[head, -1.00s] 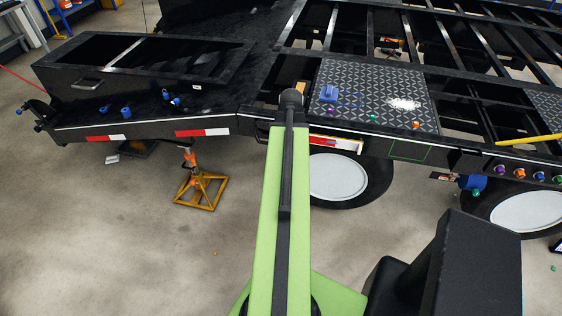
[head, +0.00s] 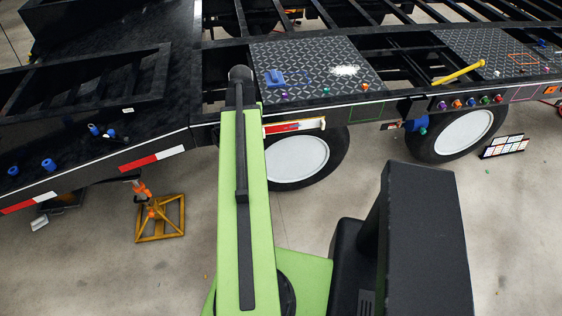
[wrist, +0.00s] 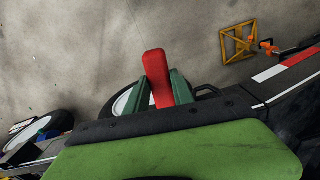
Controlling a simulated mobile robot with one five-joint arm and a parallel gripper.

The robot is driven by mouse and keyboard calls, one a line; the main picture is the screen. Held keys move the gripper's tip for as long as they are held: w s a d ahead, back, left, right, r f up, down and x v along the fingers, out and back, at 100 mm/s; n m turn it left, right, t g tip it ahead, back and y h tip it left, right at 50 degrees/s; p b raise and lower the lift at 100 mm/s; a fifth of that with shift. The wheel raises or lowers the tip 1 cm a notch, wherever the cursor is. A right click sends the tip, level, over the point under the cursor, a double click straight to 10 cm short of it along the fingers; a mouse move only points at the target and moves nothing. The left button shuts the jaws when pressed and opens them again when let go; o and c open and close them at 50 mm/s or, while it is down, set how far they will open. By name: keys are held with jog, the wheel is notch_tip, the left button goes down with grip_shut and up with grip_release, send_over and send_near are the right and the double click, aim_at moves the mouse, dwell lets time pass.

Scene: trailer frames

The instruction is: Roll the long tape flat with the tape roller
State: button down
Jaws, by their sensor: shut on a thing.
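In the wrist view my gripper (wrist: 158,84), with green fingers, is shut on a red block-like piece (wrist: 156,65), which I take for the tape roller's handle. Its far end is hidden, so no roller wheel shows. In the head view my arm hides the gripper. Red-and-white tape strips (head: 152,159) run along the trailer's side rail at left. I cannot tell which is the long tape.
The trailer's tread plate (head: 310,60) carries a blue tool (head: 273,78) and a white patch (head: 344,71). A yellow bar (head: 459,72) lies farther right. An orange jack stand (head: 158,215) stands under the rail. Wheels (head: 297,160) stand under the deck. Floor in front is clear.

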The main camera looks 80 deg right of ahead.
jog(key=s+d+f+n+g+h+b, duration=0.1)
jog(key=f+b, duration=0.6)
jog(key=b, duration=0.7)
jog(key=s+d+f+n+g+h+b, duration=0.2)
jog(key=s+d+f+g+h+b, duration=0.2)
jog(key=b, duration=1.1)
jog(key=s+d+f+n+g+h+b, duration=0.1)
jog(key=s+f+g+h+b, duration=0.4)
jog(key=b, duration=1)
notch_tip(320, 180, down, 5)
jog(key=d+g+h, duration=0.1)
jog(key=g+h, duration=0.1)
jog(key=g, duration=0.1)
jog(key=shift+s+d+r+n, duration=0.15)
jog(key=shift+s+d+n, duration=0.05)
jog(key=shift+d+n, duration=0.1)
jog(key=shift+w+d, duration=0.4)
jog(key=shift+d, duration=0.5)
jog(key=shift+w+d, duration=0.4)
jog(key=shift+d, duration=0.45)
jog(key=shift+w+d, duration=0.4)
jog(key=shift+d, duration=0.5)
jog(key=shift+w+d, duration=0.25)
jog(key=shift+d, duration=0.2)
jog(key=shift+w+d, duration=0.2)
jog(key=shift+d, duration=0.25)
